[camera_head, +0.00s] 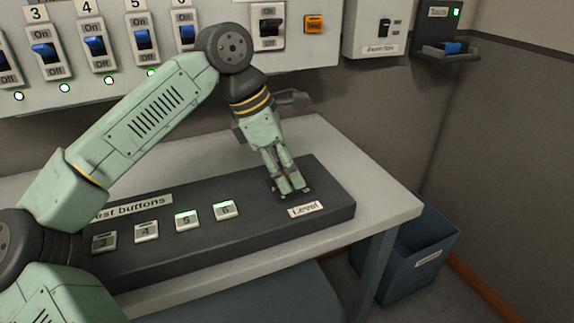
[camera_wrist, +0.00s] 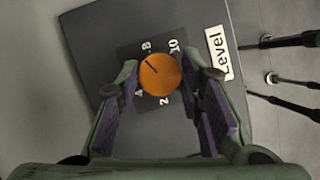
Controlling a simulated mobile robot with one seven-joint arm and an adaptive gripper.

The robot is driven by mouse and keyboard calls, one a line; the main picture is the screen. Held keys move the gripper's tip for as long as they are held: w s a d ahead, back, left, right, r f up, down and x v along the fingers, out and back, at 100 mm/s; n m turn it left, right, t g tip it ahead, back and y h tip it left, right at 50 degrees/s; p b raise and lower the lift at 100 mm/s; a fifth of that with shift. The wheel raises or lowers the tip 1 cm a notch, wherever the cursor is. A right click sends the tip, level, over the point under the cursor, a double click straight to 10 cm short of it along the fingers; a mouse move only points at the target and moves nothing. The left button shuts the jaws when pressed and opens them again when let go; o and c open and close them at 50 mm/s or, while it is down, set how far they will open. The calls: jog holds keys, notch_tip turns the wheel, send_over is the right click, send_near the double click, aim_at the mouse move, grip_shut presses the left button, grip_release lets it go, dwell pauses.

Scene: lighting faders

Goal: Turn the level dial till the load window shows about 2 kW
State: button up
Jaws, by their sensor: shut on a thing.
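The level dial (camera_wrist: 160,74) is a round orange knob in the wrist view, with a dark pointer line slanting to the upper left. Numbers ring it on a dark plate; 8, 10 and 2 show, and others are partly hidden by the fingers. My gripper (camera_head: 290,187) is shut on the dial, one finger on each side, pointing down at the right end of the dark console. In the head view the fingers hide most of the dial, just behind the Level label (camera_head: 305,210). I see no load window in either view.
The dark console (camera_head: 250,238) on the grey table (camera_head: 385,208) also bears several square buttons, such as button 6 (camera_head: 227,210). Blue wall switches, such as switch 5 (camera_head: 141,39), and an orange button (camera_head: 314,24) are behind. A blue bin (camera_head: 415,265) stands at the right.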

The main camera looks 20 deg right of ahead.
jog(key=shift+m, duration=0.6)
jog(key=o, duration=1.2)
jog(key=shift+c, duration=0.2)
jog(key=v, duration=1.2)
jog(key=shift+w+d, duration=0.2)
jog(key=shift+w, duration=0.05)
jog(key=shift+g, duration=0.3)
